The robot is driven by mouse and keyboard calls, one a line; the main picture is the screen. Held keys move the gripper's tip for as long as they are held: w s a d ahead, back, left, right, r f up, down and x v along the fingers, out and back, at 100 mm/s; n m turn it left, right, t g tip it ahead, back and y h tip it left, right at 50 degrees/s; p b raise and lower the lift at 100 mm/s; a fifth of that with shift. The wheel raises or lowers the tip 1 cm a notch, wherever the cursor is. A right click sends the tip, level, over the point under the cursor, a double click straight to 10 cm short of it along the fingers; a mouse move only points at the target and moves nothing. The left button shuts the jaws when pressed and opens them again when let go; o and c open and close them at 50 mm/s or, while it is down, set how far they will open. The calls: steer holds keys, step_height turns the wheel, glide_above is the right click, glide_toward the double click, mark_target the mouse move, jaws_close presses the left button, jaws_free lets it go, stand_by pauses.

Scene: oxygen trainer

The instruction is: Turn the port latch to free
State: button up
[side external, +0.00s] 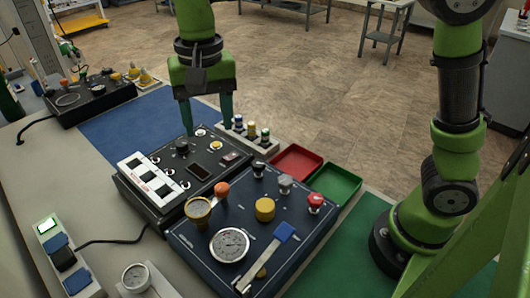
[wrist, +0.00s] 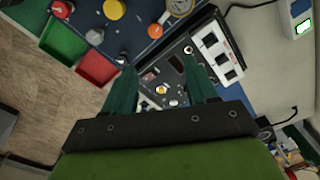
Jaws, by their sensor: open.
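My gripper (side external: 206,127) is open, points down over the far part of the black panel (side external: 229,169), and holds nothing. The panel carries a black knob (side external: 182,146), a yellow button (side external: 216,146), a white button (side external: 201,132) and a small dark display (side external: 199,171). In the wrist view, my gripper (wrist: 160,66) has this panel between and beyond its fingers. No readable label shows which part is the port latch. Contact between fingers and panel cannot be judged.
The blue panel bears a gauge (side external: 229,245), a yellow knob (side external: 265,210) and a red knob (side external: 315,203). A red tray (side external: 296,163) and a green tray (side external: 335,184) lie to the right. A rack (side external: 255,141) with several coloured-top pieces stands close right of my gripper.

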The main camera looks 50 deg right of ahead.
mark_target(222, 187)
steer(key=shift+m, duration=0.6)
steer(key=f, duration=1.6)
steer(key=shift+s+d, duration=0.2)
steer(key=shift+s, duration=0.05)
steer(key=c, duration=1.1)
